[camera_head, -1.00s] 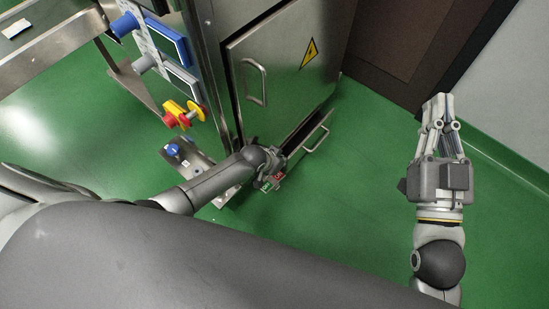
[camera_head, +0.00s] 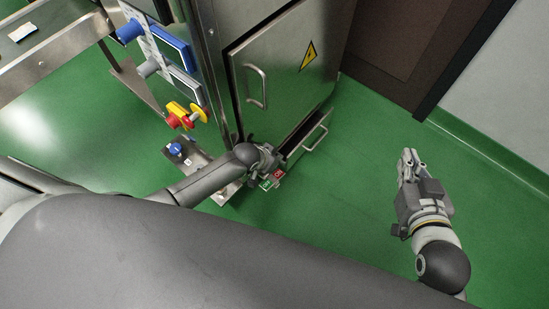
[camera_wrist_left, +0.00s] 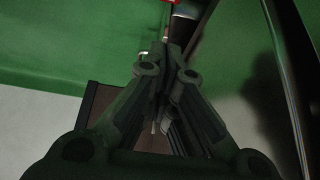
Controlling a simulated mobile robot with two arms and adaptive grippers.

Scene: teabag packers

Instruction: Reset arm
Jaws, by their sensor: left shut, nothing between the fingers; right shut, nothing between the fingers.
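My right gripper (camera_head: 408,157) is at the right of the head view, over the green floor, shut and empty. My left arm comes in from the left, and its wrist is beside the lower part of the steel cabinet (camera_head: 290,75). In the head view the left fingers are mostly hidden by the wrist. In the left wrist view my left gripper (camera_wrist_left: 165,50) is dark, with its fingers together and nothing between them.
A drawer-like lower part with a handle (camera_head: 316,139) stands out from the cabinet. Yellow and red knobs (camera_head: 184,115) are at the cabinet's left. Green floor (camera_head: 350,190) is clear between the arms.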

